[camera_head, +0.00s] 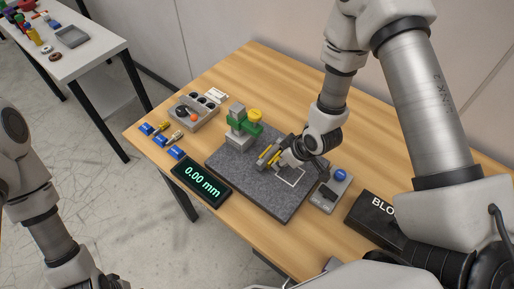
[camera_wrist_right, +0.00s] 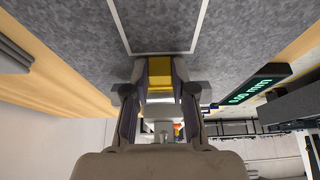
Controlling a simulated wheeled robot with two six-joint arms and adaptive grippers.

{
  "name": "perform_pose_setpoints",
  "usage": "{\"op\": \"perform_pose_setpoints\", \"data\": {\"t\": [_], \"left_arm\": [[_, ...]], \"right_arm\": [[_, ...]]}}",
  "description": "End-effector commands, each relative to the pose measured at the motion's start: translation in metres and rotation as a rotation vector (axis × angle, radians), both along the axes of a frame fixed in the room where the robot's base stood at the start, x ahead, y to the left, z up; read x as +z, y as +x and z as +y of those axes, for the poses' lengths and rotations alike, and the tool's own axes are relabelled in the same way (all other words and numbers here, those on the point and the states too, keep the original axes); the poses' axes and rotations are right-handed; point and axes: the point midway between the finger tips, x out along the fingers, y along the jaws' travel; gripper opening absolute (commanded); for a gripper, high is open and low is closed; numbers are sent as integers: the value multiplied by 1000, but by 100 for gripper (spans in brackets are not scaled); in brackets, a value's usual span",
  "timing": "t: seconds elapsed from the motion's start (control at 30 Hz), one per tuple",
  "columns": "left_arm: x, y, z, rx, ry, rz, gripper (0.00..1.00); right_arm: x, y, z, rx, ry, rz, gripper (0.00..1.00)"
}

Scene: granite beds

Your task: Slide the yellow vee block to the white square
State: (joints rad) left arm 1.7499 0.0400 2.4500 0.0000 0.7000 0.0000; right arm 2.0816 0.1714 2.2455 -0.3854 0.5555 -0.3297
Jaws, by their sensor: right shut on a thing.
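The yellow vee block (camera_head: 264,156) is at the granite plate (camera_head: 235,176), beside the white square (camera_head: 291,179) outlined on it. My right gripper (camera_head: 275,158) is shut on the block. In the right wrist view the yellow block (camera_wrist_right: 160,72) sits between the two fingertips of my right gripper (camera_wrist_right: 160,88). One line of the white square (camera_wrist_right: 160,53) runs just past the block, which appears outside the outline. Whether the block touches the granite is hard to tell. My left arm shows at the left edge, but its gripper is out of view.
A green and grey stand with a yellow top (camera_head: 254,116) is at the plate's back.

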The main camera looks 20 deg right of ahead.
Motion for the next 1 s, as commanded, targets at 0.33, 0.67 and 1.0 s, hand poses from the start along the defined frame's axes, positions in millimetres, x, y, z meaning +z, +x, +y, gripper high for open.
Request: {"op": "perform_pose_setpoints", "data": {"t": [0.33,0.67,1.0], "left_arm": [[2,0,0,0,0,0,51],[9,0,0,0,0,0,51],[19,0,0,0,0,0,51]], "right_arm": [[0,-16,-10,-1,1,2,0],[1,-32,-19,-2,1,2,0],[2,-47,-28,-2,2,2,0]]}}
